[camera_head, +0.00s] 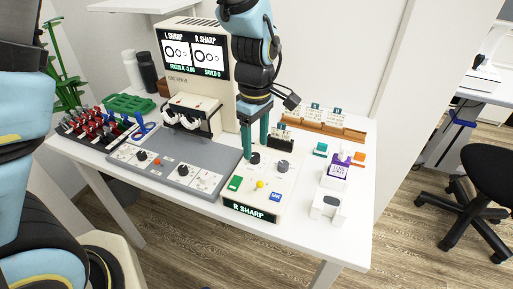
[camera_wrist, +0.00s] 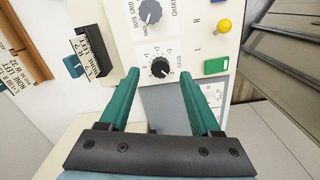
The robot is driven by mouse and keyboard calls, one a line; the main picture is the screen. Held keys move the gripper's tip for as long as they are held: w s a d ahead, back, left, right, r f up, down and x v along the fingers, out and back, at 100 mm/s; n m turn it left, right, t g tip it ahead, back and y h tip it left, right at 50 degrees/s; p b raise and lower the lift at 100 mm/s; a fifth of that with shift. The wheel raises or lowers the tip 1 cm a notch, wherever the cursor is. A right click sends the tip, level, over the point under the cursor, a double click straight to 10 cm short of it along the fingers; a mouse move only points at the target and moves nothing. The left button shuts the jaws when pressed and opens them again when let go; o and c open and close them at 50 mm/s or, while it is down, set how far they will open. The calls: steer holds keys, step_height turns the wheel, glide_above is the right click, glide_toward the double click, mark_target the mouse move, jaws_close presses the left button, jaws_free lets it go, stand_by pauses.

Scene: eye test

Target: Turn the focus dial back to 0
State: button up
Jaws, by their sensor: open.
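The black focus dial (camera_wrist: 159,67), with a printed scale around it, sits on a cream control box (camera_head: 240,196). It also shows in the head view as a dark knob (camera_head: 255,158), partly hidden by my fingers. The dial's pointer is too small to read surely. My gripper (camera_head: 255,151) points down over the box. In the wrist view its green fingers (camera_wrist: 159,75) are open, one on each side of the dial, with gaps to it. The screen (camera_head: 194,52) reads "L SHARP", "R SHARP", a focus line that looks like "R -3.00", and "SAVED 0".
A larger grey dial (camera_head: 283,166), a yellow knob (camera_head: 260,184), a green button (camera_head: 235,183) and a blue button (camera_head: 276,197) share the box. A black card holder (camera_head: 283,145) stands close behind.

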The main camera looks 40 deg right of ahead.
mark_target(255, 155)
steer(key=shift+f, duration=1.55)
jaws_close()
